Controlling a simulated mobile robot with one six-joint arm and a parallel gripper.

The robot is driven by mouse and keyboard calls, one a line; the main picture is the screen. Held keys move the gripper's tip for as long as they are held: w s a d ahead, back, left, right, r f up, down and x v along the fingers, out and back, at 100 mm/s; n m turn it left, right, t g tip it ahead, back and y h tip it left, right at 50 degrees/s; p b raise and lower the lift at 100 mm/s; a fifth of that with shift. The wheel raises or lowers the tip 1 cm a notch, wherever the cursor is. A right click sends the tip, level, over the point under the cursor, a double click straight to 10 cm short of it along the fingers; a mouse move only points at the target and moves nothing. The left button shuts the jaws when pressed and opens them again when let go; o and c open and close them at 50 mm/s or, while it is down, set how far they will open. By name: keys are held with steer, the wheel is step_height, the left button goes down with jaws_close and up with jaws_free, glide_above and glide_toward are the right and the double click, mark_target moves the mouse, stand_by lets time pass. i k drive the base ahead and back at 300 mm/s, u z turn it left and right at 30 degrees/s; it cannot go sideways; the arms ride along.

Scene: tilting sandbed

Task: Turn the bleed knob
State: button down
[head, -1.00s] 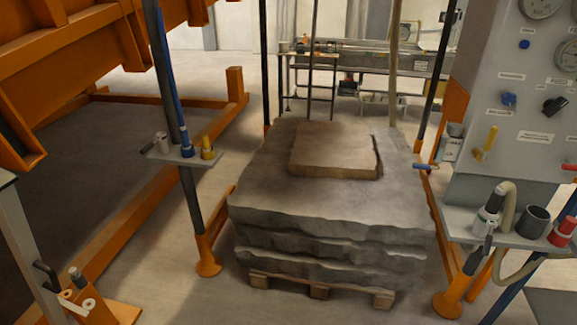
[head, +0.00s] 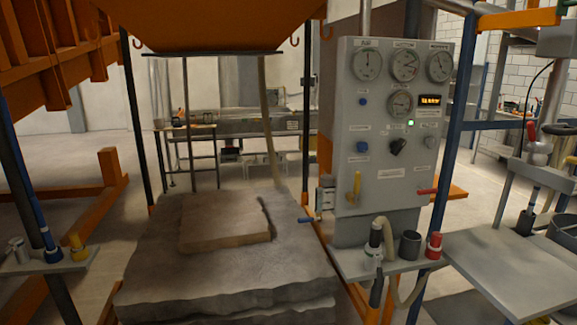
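A grey control panel (head: 345,205) stands right of centre in the head view. The labels are too small to read, so I cannot tell which one is the bleed knob. My gripper is not in view.
Gauges (head: 403,66), a lit display (head: 430,99) and a green light (head: 410,122) are on the panel. A shelf (head: 350,262) below holds a dark cup (head: 410,245) and a red-topped fitting (head: 433,246). Stacked stone slabs (head: 290,265) stand left; a grey table (head: 500,262) stands right.

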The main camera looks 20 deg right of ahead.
mark_target(431, 142)
steer(key=z, duration=3.95)
steer(key=i, duration=0.1)
steer(key=u, duration=2.7)
